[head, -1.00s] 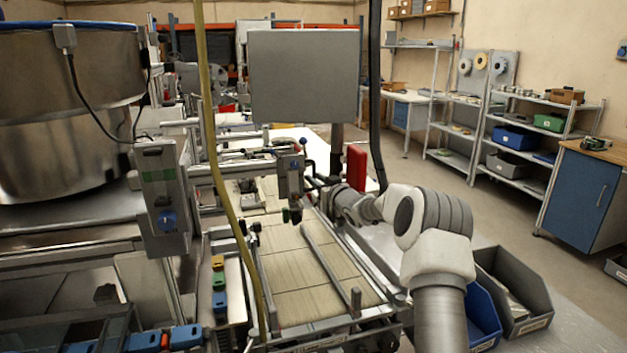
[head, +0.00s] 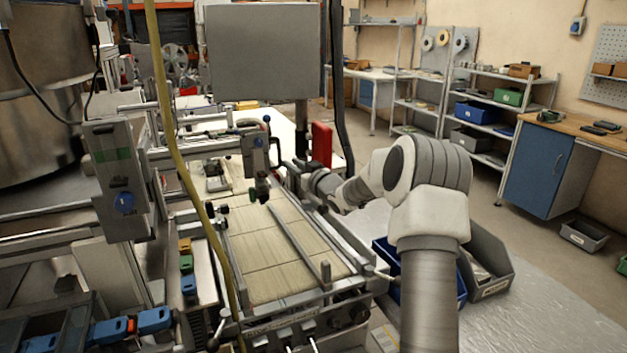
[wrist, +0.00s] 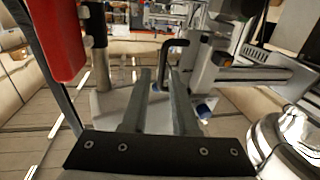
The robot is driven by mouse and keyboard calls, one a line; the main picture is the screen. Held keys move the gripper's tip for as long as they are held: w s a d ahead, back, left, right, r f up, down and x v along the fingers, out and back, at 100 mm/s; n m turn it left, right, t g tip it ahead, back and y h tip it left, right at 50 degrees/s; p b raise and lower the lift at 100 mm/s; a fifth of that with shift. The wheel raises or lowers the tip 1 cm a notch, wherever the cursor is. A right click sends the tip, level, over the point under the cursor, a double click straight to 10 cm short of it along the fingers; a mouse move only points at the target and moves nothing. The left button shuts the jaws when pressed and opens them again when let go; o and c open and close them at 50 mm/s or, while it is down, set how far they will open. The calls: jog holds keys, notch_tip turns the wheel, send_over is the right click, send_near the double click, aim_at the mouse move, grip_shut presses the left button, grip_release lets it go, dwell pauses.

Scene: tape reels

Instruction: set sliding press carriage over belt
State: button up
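The press carriage (head: 256,158) is a grey block with a blue-topped knob, on a crossbar above the belt (head: 265,250). The belt is pale and tiled, inside a metal frame. A bent black handle (wrist: 166,58) shows in the wrist view, near the carriage's grey body (wrist: 215,65). My gripper (wrist: 159,72) points at this handle. Its two grey fingers are apart, with a narrow gap. The handle's lower end appears in or just beyond that gap; I cannot tell if the fingers touch it. In the head view my wrist is right of the carriage and the fingertips are hard to make out.
A red box (head: 321,145) on a post stands close to my wrist. A grey screen (head: 264,52) hangs above. A yellow hose (head: 180,150) crosses at the left. Blue and grey bins (head: 485,262) lie beside my arm.

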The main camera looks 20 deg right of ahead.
jog(key=s+d, duration=0.2)
jog(key=s, duration=0.8)
jog(key=shift+b, duration=0.3)
